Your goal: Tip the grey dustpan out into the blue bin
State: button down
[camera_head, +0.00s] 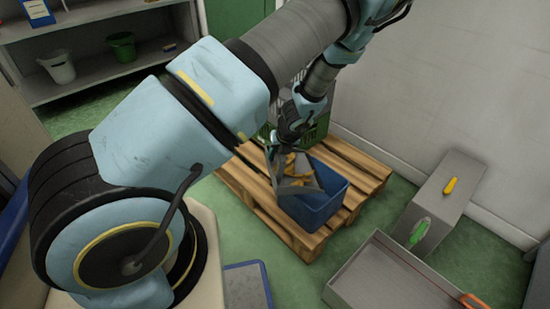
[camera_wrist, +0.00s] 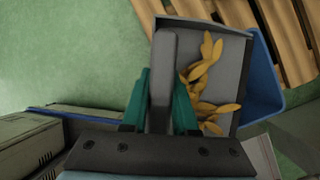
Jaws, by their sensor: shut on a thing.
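The grey dustpan (camera_head: 297,188) is held over the blue bin (camera_head: 318,212) in the head view. In the wrist view the dustpan (camera_wrist: 230,50) holds several yellow-brown leaf-like pieces (camera_wrist: 205,85) in its pan. My gripper (camera_wrist: 160,100) is shut on its grey handle (camera_wrist: 162,70), with a green finger on each side. My gripper also shows in the head view (camera_head: 285,140), partly hidden by the dustpan and arm. The blue bin (camera_wrist: 264,85) shows beyond the pan's right edge in the wrist view. The bin's inside is mostly hidden.
The bin stands on a wooden pallet (camera_head: 357,178), with a green crate (camera_head: 318,132) behind it. At right are a grey box (camera_head: 440,195) with yellow and green items, and a grey tray (camera_head: 375,278). A shelf (camera_head: 105,75) with buckets stands at back left.

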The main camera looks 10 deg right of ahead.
aim_at(274, 167)
jog(key=shift+f+b, duration=1.75)
jog(key=shift+f, duration=0.15)
jog(key=shift+d+r+y+p, duration=0.4)
jog(key=shift+d+r+p, duration=0.1)
jog(key=shift+r, duration=0.15)
jog(key=shift+d+r+m+y, duration=0.3)
jog(key=shift+d+r+y, duration=0.8)
jog(key=shift+r, duration=0.1)
jog(key=shift+d+r+y+p, duration=0.35)
jog(key=shift+d+y+p, duration=0.15)
jog(key=shift+d, duration=0.1)
jog(key=shift+d+r+y+p, duration=0.35)
jog(key=shift+d+y+p, duration=0.1)
jog(key=shift+d, duration=0.1)
jog(key=shift+s+d+r+m+t+y+b, duration=0.2)
jog(key=shift+d+r+y+b, duration=0.3)
jog(key=shift+d, duration=0.4)
jog(key=shift+w+d+r+m+t+y+b, duration=0.1)
jog(key=shift+w+d+r+m+y+b, duration=0.15)
jog(key=shift+d+y, duration=0.55)
jog(key=shift+s+d+r+m+t+y+b, duration=0.15)
jog(key=shift+d+r+m+y+b, duration=0.25)
jog(key=shift+d, duration=0.6)
jog(key=shift+f, duration=0.1)
